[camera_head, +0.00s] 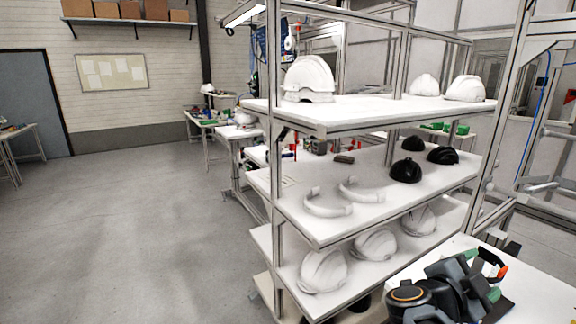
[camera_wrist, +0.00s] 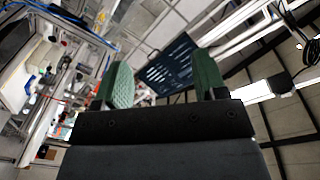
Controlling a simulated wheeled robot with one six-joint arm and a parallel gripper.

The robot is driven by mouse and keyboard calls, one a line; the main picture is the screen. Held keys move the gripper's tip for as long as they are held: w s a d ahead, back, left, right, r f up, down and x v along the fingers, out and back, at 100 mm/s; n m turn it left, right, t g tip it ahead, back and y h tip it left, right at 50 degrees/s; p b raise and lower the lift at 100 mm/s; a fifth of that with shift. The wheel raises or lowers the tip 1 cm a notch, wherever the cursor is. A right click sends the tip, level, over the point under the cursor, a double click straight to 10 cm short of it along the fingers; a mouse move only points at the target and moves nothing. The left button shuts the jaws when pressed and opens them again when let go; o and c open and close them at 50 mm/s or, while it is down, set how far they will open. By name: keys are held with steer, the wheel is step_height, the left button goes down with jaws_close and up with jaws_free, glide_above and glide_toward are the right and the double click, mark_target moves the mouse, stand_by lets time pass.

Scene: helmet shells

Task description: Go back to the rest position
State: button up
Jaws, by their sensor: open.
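My gripper (camera_wrist: 163,82) is open in the wrist view, with two green fingers well apart and nothing between them. Behind the fingers the wrist view shows the ceiling, lamps and a dark slotted panel (camera_wrist: 170,65). In the head view my arm is folded at the bottom right, and some of its end is hard to make out there. It is in front of the shelf rack and apart from the helmets.
A metal rack holds white helmet shells (camera_head: 309,79) on the top shelf (camera_head: 365,112), black shells (camera_head: 406,170) and white curved bands (camera_head: 327,205) in the middle, and more white shells (camera_head: 323,271) below. A white surface (camera_head: 540,295) lies beside my arm. The floor (camera_head: 130,230) at left is clear.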

steer(key=w+a+f+n+t+y, duration=0.3)
steer(key=w+a+n+t+y, duration=0.3)
steer(key=w+n+t+y, duration=0.1)
steer(key=s+a+f+n+g+y, duration=0.1)
steer(key=a+f+n+g+y, duration=0.1)
steer(key=a+f+n+y, duration=0.2)
steer(key=a+f+n+g+y, duration=0.2)
steer(key=a+f+n+y, duration=0.3)
steer(key=a, duration=0.4)
steer(key=shift+s+a+n+y+b, duration=0.3)
steer(key=shift+s+a+n+y, duration=0.05)
steer(key=shift+n+y, duration=0.5)
steer(key=s+f+n+g, duration=0.1)
steer(key=s, duration=0.1)
steer(key=s+a+f+n+g, duration=0.1)
steer(key=s+g, duration=0.1)
steer(key=s+f+n+g, duration=0.1)
steer(key=s+n+g, duration=0.1)
steer(key=s, duration=0.1)
steer(key=shift+s+a+f+h+b, duration=0.1)
steer(key=shift+a+f+h+b, duration=0.15)
steer(key=shift+h+b, duration=0.15)
steer(key=shift+c, duration=0.2)
steer(key=shift+a+r+n, duration=0.1)
steer(key=shift+a+n, duration=0.15)
steer(key=shift+a, duration=0.15)
steer(key=c, duration=0.3)
steer(key=shift+c, duration=1)
